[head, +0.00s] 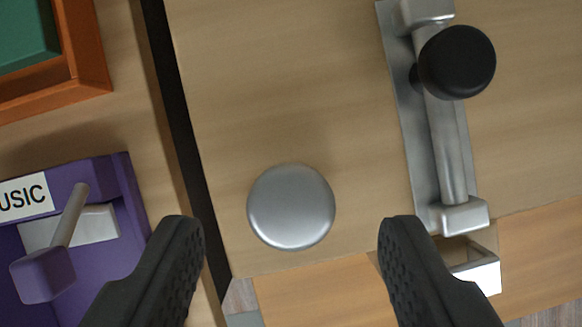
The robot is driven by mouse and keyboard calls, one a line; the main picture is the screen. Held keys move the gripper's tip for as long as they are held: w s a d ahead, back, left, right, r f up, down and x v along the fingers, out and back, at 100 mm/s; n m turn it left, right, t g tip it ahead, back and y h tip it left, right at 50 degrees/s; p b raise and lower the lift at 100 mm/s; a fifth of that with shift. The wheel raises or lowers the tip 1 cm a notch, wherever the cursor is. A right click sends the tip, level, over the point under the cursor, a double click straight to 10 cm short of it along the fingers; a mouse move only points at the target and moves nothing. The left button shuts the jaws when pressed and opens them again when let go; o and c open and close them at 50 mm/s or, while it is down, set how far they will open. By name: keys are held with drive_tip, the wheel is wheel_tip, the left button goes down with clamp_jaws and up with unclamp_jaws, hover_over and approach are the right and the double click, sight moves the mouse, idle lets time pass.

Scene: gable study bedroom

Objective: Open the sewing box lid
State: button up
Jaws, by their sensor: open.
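My gripper (293,268) is open, with its two dark fingers low in the head view and nothing between their tips. A round silver knob (291,207) sits on a pale wooden panel (290,80), just beyond and between the fingertips, not gripped. A grey metal bolt (447,150) with a black knob (457,62) is mounted on the same panel, right of the silver knob. A silver catch (480,272) lies below the bolt's lower bracket; no rod shows inside it. No label marks the sewing box, so I cannot tell for certain whether this panel is its lid.
A purple box (90,180) with a crank and a label ending "USIC" stands at the left. An orange-brown wooden frame (90,60) around a green surface (25,35) is at the top left. A black strip (178,110) runs along the panel's left edge.

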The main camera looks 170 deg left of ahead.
drive_tip(key=shift+x, duration=1.1)
